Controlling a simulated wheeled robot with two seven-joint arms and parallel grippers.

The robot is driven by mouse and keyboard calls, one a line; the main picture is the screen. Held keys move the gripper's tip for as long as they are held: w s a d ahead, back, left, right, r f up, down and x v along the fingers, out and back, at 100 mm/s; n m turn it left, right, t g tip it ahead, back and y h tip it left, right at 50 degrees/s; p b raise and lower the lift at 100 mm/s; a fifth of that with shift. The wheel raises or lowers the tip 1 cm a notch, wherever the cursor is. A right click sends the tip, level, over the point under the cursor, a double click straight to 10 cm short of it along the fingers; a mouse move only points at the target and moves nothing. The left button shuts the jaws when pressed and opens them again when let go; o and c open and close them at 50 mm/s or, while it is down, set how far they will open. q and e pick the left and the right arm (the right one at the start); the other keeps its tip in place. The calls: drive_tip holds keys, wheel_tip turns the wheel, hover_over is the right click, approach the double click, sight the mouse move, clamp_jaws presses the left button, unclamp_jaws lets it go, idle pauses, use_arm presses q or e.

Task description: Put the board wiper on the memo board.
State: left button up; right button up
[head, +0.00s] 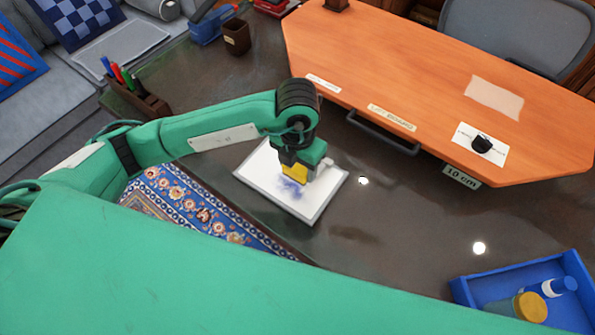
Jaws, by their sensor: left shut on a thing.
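The memo board (325,191) is a white panel with a thin grey rim and a smudged blue scribble near its middle. It lies flat on the dark glossy tabletop, left of the orange raised desk section. My left gripper (297,164) is over the board's upper middle and is shut on a yellow block, which I take to be the board wiper (294,171). The gripper covers part of the wiper and the board's far side. I cannot tell whether the wiper touches the board. My right gripper is not in view.
The orange raised desk (440,75) with a dark handle (383,134) stands to the right. A blue tray (480,286) with bottles is at lower right. A pen holder (142,98) is at left, a brown cup (236,37) behind. Bare tabletop lies right of the board.

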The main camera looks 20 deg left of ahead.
sight(297, 174)
use_arm(q)
wheel_tip(297, 174, down, 4)
drive_tip(key=shift+r, duration=0.15)
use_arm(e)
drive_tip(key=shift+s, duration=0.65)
use_arm(q)
drive_tip(key=o, duration=0.8)
drive_tip(key=shift+o, duration=0.9)
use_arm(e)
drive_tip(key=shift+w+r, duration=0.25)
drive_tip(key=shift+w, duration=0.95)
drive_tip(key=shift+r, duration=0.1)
